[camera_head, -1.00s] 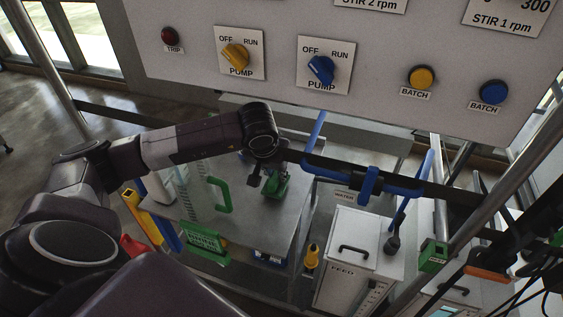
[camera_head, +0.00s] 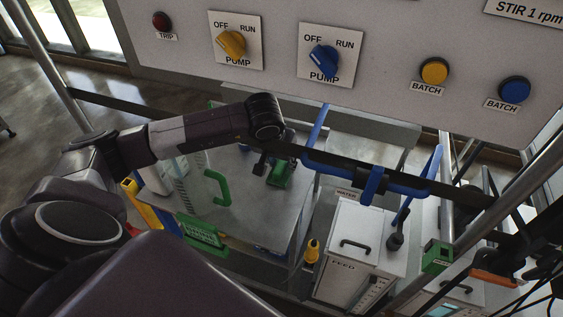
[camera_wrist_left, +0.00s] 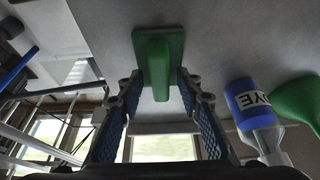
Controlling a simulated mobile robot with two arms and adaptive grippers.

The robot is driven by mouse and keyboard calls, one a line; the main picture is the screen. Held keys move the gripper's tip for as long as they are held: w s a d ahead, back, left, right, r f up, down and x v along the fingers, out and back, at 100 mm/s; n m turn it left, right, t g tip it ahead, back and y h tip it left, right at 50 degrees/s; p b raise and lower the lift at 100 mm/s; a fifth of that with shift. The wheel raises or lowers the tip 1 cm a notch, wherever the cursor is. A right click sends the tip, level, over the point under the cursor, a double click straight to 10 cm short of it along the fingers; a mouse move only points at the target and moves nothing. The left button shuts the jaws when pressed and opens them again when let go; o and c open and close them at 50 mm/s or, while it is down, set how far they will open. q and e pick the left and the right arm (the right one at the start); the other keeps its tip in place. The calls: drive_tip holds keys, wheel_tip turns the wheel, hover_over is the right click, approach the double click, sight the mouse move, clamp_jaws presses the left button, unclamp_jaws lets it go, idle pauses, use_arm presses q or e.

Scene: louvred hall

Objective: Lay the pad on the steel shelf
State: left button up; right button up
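The pad appears to be the green plate with a raised green grip (camera_wrist_left: 160,70) in the left wrist view. In the head view a green piece (camera_head: 281,173) shows on the grey metal table. My left gripper (camera_head: 262,164) is beside it there, partly hidden by my own arm. In the left wrist view the gripper's fingers (camera_wrist_left: 160,80) are apart, one on each side of the green grip, with gaps visible. A grey ledge (camera_head: 375,140) beyond the table may be the steel shelf; I cannot tell for sure. My right gripper is not in view.
A control panel (camera_head: 290,95) overhangs the table (camera_head: 255,215). A green handle (camera_head: 218,187) stands left of the gripper. A blue-barred rail (camera_head: 372,184) and a white FEED cabinet (camera_head: 352,250) are to the right. A blue DYE bottle (camera_wrist_left: 246,100) and green funnel (camera_wrist_left: 297,98) are nearby.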

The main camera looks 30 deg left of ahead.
use_arm(q)
drive_tip(key=shift+r, duration=0.2)
drive_tip(key=shift+s+r+b, duration=0.35)
drive_tip(key=shift+s+b, duration=0.05)
drive_tip(key=shift+s, duration=0.15)
drive_tip(key=s+d+b, duration=0.1)
drive_tip(key=s, duration=0.2)
drive_tip(key=s+d+b, duration=0.1)
drive_tip(key=s, duration=0.7)
drive_tip(key=shift+d+r+b, duration=0.15)
drive_tip(key=shift+d+b, duration=0.25)
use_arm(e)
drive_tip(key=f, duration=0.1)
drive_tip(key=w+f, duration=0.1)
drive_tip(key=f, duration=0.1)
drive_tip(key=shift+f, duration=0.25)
